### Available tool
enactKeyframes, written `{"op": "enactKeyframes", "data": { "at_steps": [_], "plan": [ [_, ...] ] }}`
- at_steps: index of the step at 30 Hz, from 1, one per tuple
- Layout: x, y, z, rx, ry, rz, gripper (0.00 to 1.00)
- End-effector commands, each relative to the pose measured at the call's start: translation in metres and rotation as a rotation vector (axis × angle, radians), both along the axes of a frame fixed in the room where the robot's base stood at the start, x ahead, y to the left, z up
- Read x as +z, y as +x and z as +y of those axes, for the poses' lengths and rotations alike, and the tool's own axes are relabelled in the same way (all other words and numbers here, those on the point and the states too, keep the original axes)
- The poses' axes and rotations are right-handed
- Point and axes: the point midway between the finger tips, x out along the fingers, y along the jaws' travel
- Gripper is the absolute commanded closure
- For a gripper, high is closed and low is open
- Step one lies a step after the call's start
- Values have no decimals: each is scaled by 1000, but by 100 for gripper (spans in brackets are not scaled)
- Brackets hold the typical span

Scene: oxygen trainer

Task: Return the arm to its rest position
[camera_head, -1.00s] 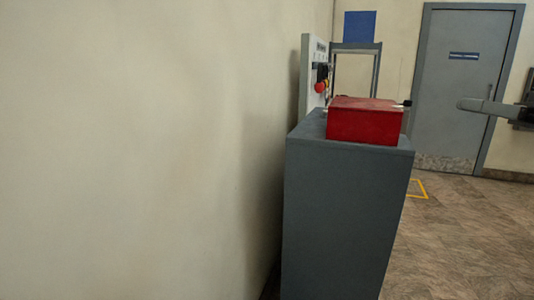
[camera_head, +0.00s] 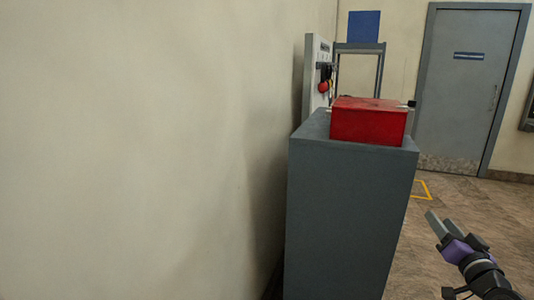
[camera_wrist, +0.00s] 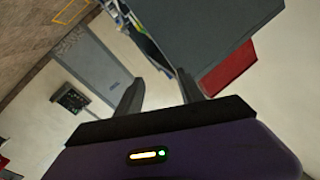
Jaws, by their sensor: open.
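My gripper (camera_head: 434,222) is at the lower right of the head view, to the right of the grey cabinet and apart from it, with its fingers pointing up and to the left. In the wrist view my gripper (camera_wrist: 160,88) shows two dark fingers spread apart with nothing between them. The purple gripper body fills the bottom of that view. The rest of my arm runs out of the head view at the lower right corner.
A grey cabinet (camera_head: 345,220) stands near the left wall with a red box (camera_head: 367,121) on top. Behind it are a panel with a red knob (camera_head: 323,87) and a blue square (camera_head: 364,26). A grey door (camera_head: 463,80) is at the back. Floor right of the cabinet is clear.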

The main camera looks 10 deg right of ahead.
Motion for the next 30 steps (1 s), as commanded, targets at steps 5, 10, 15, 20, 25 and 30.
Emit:
{"op": "enactKeyframes", "data": {
  "at_steps": [5, 10, 15, 20, 25, 30],
  "plan": [
    [-51, -44, 54, -67, -43, 15, 55],
    [-80, -92, 106, -94, -102, 22, 55],
    [-95, -143, 160, -87, -168, 30, 55],
    [-99, -193, 210, -51, -229, 42, 55],
    [-98, -246, 259, 15, -288, 69, 55],
    [-95, -297, 301, 104, -337, 119, 55]
  ]
}}
